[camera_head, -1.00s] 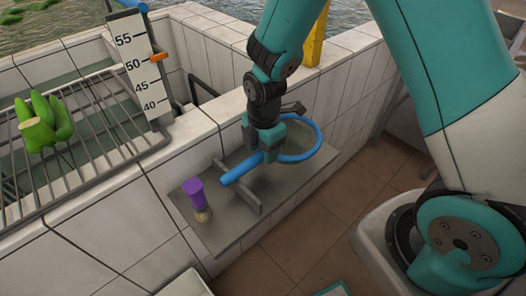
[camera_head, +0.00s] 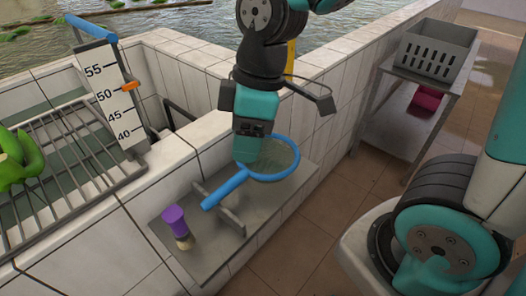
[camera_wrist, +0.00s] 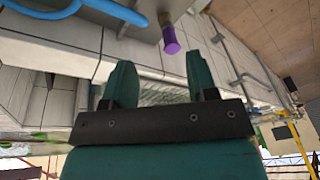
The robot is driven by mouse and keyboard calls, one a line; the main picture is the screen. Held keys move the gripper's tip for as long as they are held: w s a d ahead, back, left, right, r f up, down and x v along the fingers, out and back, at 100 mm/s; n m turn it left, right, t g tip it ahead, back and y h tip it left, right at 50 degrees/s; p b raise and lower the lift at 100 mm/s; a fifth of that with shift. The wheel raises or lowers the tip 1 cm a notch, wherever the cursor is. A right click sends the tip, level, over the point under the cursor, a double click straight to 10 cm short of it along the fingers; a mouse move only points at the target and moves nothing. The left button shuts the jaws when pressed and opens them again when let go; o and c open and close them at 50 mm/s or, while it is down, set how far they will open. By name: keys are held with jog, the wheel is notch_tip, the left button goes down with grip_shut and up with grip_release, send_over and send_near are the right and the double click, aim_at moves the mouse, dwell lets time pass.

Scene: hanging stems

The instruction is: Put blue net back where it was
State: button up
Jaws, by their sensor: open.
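The blue net (camera_head: 225,187) rests on a grey shelf (camera_head: 190,245) on the tiled wall's side. Its handle lies across the grey upright holder (camera_head: 232,219) near the shelf's front edge, and its hoop extends toward the back right. My gripper (camera_head: 248,158) is open and appears above the net, overlapping the near side of the hoop in the head view; its fingertips are hard to make out there. In the wrist view, the open fingers (camera_wrist: 162,82) have nothing between them. Part of the net's blue frame (camera_wrist: 118,10) shows at the upper left, apart from the fingers.
A purple-handled brush (camera_head: 174,220) stands on the shelf left of the net. A metal rack (camera_head: 75,165) with a green plant, a depth gauge (camera_head: 104,85) and water are at the left. A grey crate (camera_head: 432,52) sits on a side table.

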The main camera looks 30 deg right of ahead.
jog(key=s+a+r+m+y, duration=0.1)
jog(key=s+r+m, duration=0.2)
jog(key=s+m, duration=0.2)
jog(key=s, duration=0.3)
jog(key=shift+m, duration=0.4)
